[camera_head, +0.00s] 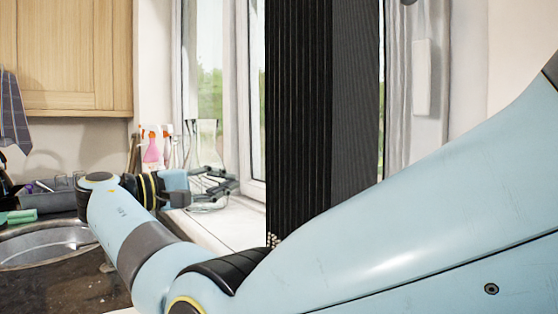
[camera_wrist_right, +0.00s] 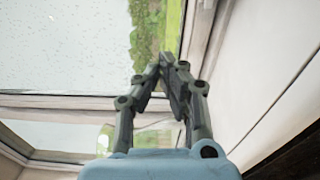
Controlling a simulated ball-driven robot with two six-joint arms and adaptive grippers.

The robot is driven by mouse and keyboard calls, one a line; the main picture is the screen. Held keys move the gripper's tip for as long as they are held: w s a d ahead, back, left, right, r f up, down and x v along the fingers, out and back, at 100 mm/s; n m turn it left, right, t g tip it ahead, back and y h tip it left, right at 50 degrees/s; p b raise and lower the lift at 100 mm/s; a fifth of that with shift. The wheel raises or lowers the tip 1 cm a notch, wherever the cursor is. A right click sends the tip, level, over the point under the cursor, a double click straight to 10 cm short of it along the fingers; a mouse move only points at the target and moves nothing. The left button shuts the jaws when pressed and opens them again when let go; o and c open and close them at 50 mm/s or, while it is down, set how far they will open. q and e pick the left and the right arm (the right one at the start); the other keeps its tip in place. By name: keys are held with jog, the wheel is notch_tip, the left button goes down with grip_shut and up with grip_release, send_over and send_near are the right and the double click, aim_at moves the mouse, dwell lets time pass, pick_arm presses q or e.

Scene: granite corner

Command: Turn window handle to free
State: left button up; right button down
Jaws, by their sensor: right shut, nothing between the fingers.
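The window (camera_head: 252,95) stands behind the sill, with a pale frame and greenery outside. In the wrist view its glass (camera_wrist_right: 60,50) has droplets on it. I cannot pick out the window handle in either view. My right gripper (camera_head: 226,183) is at the end of the arm that reaches across from the right, over the sill area in front of the glass jug. In the wrist view the gripper (camera_wrist_right: 165,66) has its fingertips together and empty, in front of the window frame. The middle of the window is hidden in the head view. My left gripper is not in view.
A glass jug (camera_head: 207,140) and spray bottles (camera_head: 152,150) stand on the sill close to my right gripper. A round sink (camera_head: 45,247) is set in the dark counter at left. A wooden cabinet (camera_head: 70,55) hangs above. The sill (camera_head: 235,222) is bare towards the front.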

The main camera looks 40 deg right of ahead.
jog(key=s+d+p, duration=0.4)
jog(key=d, duration=0.6)
jog(key=shift+s+r, duration=0.2)
jog(key=shift+s, duration=0.2)
jog(key=shift+d, duration=0.1)
